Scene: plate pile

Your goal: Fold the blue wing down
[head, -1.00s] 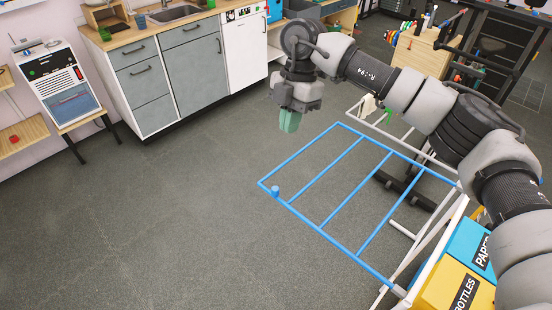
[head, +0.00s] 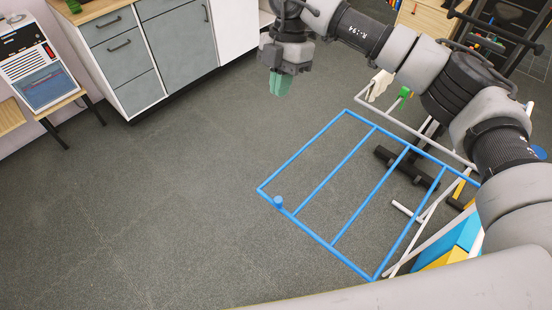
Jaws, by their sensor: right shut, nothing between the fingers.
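The blue wing (head: 370,195) is a flat frame of blue tubes with crossbars. It stands out to the left of a white rack (head: 385,114) and looks roughly level above the floor. A short blue knob (head: 278,202) sits on its near edge, close to the left corner. My right gripper (head: 280,85), with green fingertips, is shut and empty. It points down beyond the wing's far left side, apart from it in the picture. My right arm covers part of the rack at the right. My left gripper is not in view.
Grey-fronted cabinets (head: 175,45) stand at the back left, with a white and blue appliance (head: 38,70) on a stand beside them. A blue and yellow box (head: 455,245) is partly hidden behind the rack. The floor left of the wing is clear.

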